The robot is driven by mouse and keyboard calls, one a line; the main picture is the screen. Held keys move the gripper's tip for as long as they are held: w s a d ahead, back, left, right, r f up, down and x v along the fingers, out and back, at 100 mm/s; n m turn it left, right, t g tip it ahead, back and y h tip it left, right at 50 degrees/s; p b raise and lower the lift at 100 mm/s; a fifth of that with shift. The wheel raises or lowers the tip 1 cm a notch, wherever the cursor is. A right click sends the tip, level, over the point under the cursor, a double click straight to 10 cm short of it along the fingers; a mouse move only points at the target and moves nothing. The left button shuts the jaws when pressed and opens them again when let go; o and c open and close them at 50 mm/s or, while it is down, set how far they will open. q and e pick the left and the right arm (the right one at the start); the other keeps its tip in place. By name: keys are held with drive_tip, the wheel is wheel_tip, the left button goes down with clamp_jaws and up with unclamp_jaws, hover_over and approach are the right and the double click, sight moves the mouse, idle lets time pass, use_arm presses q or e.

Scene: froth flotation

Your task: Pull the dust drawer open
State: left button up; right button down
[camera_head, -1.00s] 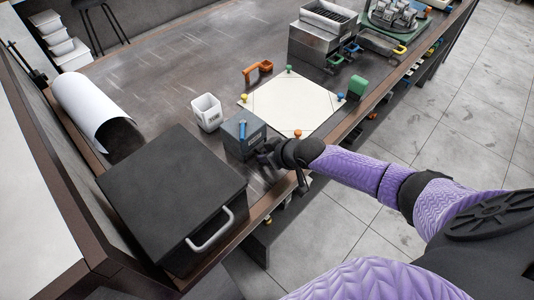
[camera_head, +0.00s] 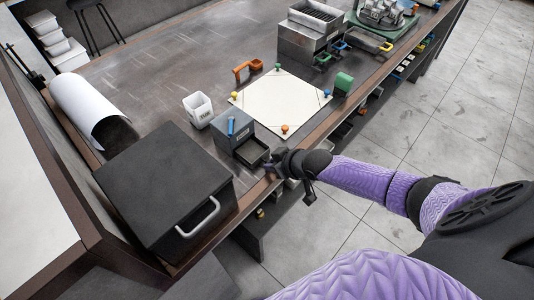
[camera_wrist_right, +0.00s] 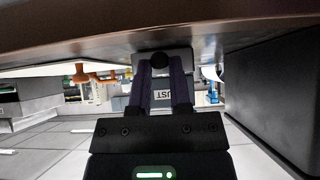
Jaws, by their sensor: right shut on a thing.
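The dust box is a small grey-blue box (camera_head: 232,132) with a blue-handled tool on top, on the bench near its front edge. Its dust drawer (camera_head: 253,151) sticks out toward the front, and the dark inside shows from above. My right gripper (camera_head: 274,163) is at the drawer's front. The label with "UST" readable is seen between the fingers, upside down. My left gripper is not in view.
A large black box with a white handle (camera_head: 200,218) stands left of the drawer. A white cup (camera_head: 198,111) is behind the dust box. A white sheet (camera_head: 282,100) with colored pegs lies to the right. The bench's front edge is close below my gripper.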

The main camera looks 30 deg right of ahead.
drive_tip(key=shift+s, duration=0.15)
drive_tip(key=c, duration=0.5)
unclamp_jaws()
drive_tip(key=shift+c, duration=0.2)
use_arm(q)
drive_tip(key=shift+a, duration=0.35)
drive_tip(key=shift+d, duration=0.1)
use_arm(e)
drive_tip(key=shift+r, duration=0.2)
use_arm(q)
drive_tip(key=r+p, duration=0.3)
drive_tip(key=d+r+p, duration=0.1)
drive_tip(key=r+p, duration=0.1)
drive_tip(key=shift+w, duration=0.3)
use_arm(e)
drive_tip(key=v, duration=0.9)
drive_tip(key=shift+s, duration=0.2)
